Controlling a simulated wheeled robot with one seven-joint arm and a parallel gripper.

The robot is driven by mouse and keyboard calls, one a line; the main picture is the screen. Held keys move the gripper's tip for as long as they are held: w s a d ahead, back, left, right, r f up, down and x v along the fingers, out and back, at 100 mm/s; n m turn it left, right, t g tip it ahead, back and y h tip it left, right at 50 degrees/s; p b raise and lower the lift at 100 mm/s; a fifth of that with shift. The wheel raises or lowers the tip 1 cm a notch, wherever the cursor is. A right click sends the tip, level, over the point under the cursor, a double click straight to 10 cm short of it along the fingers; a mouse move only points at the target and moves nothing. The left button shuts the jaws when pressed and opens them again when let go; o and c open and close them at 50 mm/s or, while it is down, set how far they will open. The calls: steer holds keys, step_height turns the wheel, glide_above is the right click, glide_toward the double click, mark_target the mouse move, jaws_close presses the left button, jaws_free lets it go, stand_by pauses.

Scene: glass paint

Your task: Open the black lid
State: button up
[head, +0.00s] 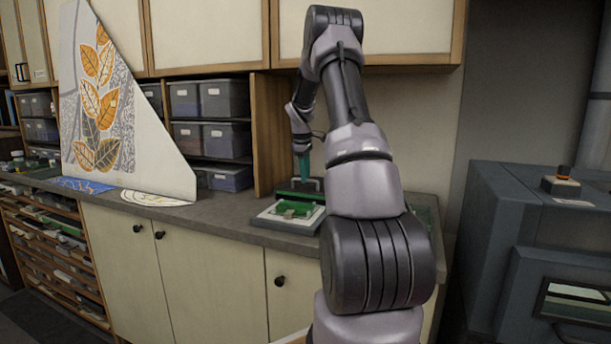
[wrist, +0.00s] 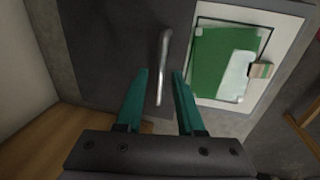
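The black lid (wrist: 110,45) is a dark flat panel below my gripper in the wrist view, and it looks closed. Its metal bar handle (wrist: 164,45) runs between the two teal fingers of my gripper (wrist: 162,73). The fingers are apart, with a visible gap on each side of the handle. In the head view my gripper (head: 304,166) points down at the counter, just above the handle (head: 315,182). The lid is mostly hidden there by my arm and the things in front of it.
A white-framed tray with a green panel (wrist: 212,65) lies right beside the lid. The grey counter (head: 235,213) runs left, with a tall leaf-patterned panel (head: 110,125) on it. Grey bins (head: 225,98) fill shelves behind. A wooden upright (head: 265,130) stands close to my gripper.

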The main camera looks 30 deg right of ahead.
stand_by(0.3)
step_height(320, 180, up, 10)
steer(key=s+a, duration=0.1)
steer(key=shift+s+a+r, duration=0.15)
steer(key=shift+a+r, duration=0.1)
steer(key=shift+a, duration=0.1)
stand_by(0.4)
